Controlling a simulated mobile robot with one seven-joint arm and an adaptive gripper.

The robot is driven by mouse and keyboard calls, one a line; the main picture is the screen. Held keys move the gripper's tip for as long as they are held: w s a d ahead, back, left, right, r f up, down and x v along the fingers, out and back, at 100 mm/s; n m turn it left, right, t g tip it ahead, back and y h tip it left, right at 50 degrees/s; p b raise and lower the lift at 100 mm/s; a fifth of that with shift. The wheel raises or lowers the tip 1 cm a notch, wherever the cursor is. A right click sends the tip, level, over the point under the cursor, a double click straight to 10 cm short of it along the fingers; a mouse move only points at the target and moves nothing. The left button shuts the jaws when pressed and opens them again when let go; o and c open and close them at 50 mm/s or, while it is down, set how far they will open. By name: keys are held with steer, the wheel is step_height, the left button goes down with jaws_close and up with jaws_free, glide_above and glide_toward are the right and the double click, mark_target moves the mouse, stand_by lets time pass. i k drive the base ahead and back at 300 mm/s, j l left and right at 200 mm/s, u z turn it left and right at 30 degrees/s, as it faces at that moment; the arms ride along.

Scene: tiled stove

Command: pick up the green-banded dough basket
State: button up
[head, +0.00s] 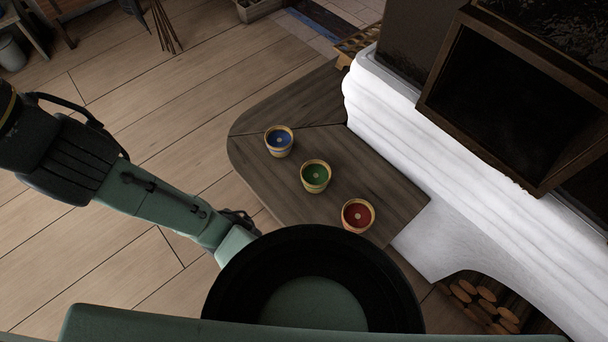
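The green-banded dough basket (315,176) stands upright on a dark wooden bench top, in the middle of a row of three small baskets. It is pale tan with a green inside and a light spot at its centre. My arm reaches in from the left, and a dark part at its end, which looks like my gripper (241,220), shows near the bench's front left edge. It is below and left of the green basket in the picture and apart from it. My own body partly hides that end, so its fingers cannot be made out.
A blue basket (279,140) stands up and left of the green one, a red basket (358,215) down and right. The bench (270,110) is otherwise clear. The white stove wall (430,130) with a dark framed opening (500,100) rises at right. Firewood (480,300) lies below.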

mark_target(315, 174)
steer(key=l+u, duration=0.75)
steer(key=i+j, duration=0.05)
steer(key=j, duration=0.05)
